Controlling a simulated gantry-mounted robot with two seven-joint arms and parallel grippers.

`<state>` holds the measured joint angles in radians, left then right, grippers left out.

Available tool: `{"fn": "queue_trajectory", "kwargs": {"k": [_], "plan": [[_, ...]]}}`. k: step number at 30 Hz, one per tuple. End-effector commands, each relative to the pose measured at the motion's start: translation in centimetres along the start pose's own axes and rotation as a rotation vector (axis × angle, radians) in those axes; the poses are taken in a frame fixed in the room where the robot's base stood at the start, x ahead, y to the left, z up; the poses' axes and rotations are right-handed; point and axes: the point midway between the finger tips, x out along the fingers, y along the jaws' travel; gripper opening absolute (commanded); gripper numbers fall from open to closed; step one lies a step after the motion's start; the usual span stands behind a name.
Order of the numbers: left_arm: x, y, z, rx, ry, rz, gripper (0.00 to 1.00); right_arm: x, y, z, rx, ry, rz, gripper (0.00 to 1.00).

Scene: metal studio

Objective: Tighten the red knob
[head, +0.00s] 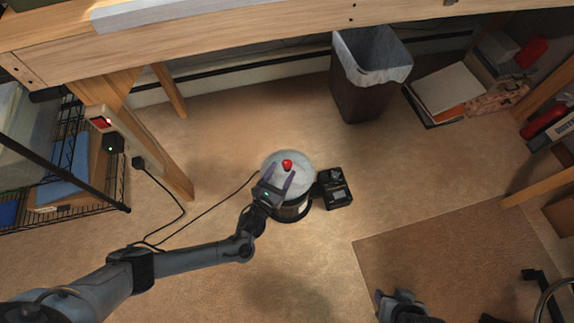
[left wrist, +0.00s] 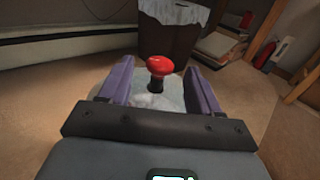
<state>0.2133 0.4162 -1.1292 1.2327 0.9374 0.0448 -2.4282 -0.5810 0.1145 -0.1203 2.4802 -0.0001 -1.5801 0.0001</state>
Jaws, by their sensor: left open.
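The red knob (head: 287,163) stands upright on top of a round, light-lidded pot (head: 272,163) with a dark body, on the floor. In the left wrist view the red knob (left wrist: 159,66) has a black stem and sits ahead of and between my two purple fingers. My left gripper (head: 281,180) is open over the pot's lid, with the knob just beyond its fingertips. In the left wrist view the left gripper (left wrist: 158,88) shows nothing held, and I see a gap on both sides of the knob. My right gripper (head: 400,300) is at the bottom edge, partly cut off.
A dark box-shaped unit (head: 335,188) stands at the pot's right side. A lined waste bin (head: 358,92) is behind. A wooden workbench (head: 230,38) spans the top, with a leg and power strip (head: 108,125) at left. A cable runs to the pot. Floor around is mostly clear.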

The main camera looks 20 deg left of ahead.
Motion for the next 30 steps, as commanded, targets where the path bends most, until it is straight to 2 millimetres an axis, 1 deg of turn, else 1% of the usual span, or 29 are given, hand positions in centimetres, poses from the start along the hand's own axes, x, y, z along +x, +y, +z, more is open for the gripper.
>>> {"fn": "queue_trajectory", "kwargs": {"k": [1,6,9,14,22,30], "plan": [[0.9,0.0,-0.3,0.000,-0.003,0.001,0.63,0.9,0.0,0.3,0.000,0.000,0.000,0.43],[3.0,0.0,-0.2,-0.001,-0.002,0.000,0.63,1.9,-0.1,0.6,-0.001,0.000,0.000,0.43],[3.8,0.0,-0.2,-0.001,0.000,-0.001,0.63,2.2,0.0,0.7,-0.002,0.000,0.002,0.43],[4.4,-0.1,-0.1,-0.001,0.000,-0.001,0.63,2.4,0.1,0.8,-0.006,-0.001,0.005,0.43],[4.4,0.0,0.0,-0.001,0.001,-0.001,0.63,2.4,0.2,0.8,-0.009,-0.001,0.007,0.43],[4.4,0.0,0.0,-0.001,0.001,-0.001,0.22,2.3,0.1,0.8,-0.007,0.000,0.006,0.43]]}}
